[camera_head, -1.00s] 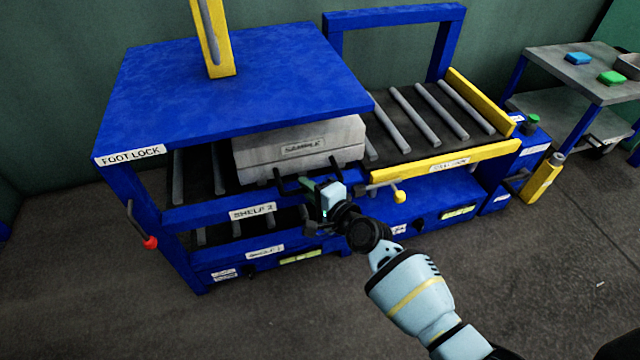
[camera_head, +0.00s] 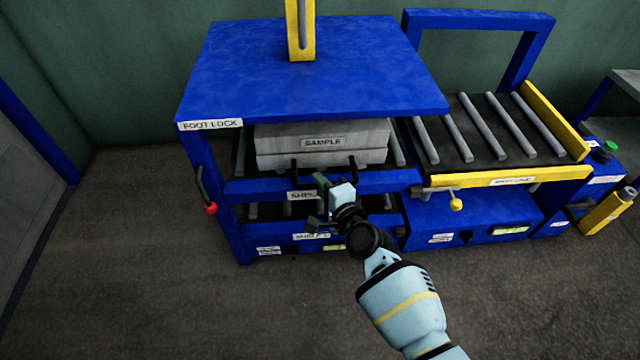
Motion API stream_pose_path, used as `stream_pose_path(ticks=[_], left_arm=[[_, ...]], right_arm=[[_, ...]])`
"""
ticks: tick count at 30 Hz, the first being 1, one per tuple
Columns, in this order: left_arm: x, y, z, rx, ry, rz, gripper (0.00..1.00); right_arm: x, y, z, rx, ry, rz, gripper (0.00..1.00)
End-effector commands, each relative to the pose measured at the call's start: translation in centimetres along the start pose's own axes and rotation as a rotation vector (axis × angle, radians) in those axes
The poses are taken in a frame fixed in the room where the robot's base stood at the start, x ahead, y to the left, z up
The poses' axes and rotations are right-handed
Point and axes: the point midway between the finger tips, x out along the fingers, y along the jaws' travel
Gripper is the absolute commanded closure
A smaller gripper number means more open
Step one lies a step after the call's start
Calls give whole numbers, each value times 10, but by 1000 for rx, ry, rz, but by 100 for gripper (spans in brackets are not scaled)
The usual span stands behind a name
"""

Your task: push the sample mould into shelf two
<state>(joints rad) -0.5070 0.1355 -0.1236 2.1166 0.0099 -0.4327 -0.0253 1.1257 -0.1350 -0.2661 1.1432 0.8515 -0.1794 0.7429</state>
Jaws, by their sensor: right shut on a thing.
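The sample mould (camera_head: 281,147) is a grey block with a SAMPLE label. It lies on the roller level labelled SHELF 2 of the blue rack, under the blue top plate (camera_head: 360,85), which hides its rear part. Black handle pieces (camera_head: 295,168) stick out at its front. My right gripper (camera_head: 326,186) is at the front of this level, shut on the mould's handle; its fingers and the hand hide part of the handle and the shelf label. My left gripper is not in view.
A lower level labelled SHELF 1 (camera_head: 312,237) lies below. A red-knobbed lever (camera_head: 210,208) hangs at the rack's left. A roller table (camera_head: 480,125) with a yellow front rail (camera_head: 490,179) adjoins on the right. The floor at left is clear.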

Motion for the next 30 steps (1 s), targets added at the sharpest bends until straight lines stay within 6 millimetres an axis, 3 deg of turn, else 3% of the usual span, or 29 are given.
stream_pose_path(ticks=[3, 14, 24, 30], left_arm=[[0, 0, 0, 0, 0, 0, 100], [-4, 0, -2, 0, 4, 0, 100], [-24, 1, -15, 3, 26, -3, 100], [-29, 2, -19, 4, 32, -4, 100]], right_arm=[[-2, 2, -6, -2, 11, 1, 79], [-8, 0, -4, -1, 8, 0, 79], [-57, -2, -4, -2, 9, 0, 79], [-76, 0, -5, -2, 10, 0, 79]])
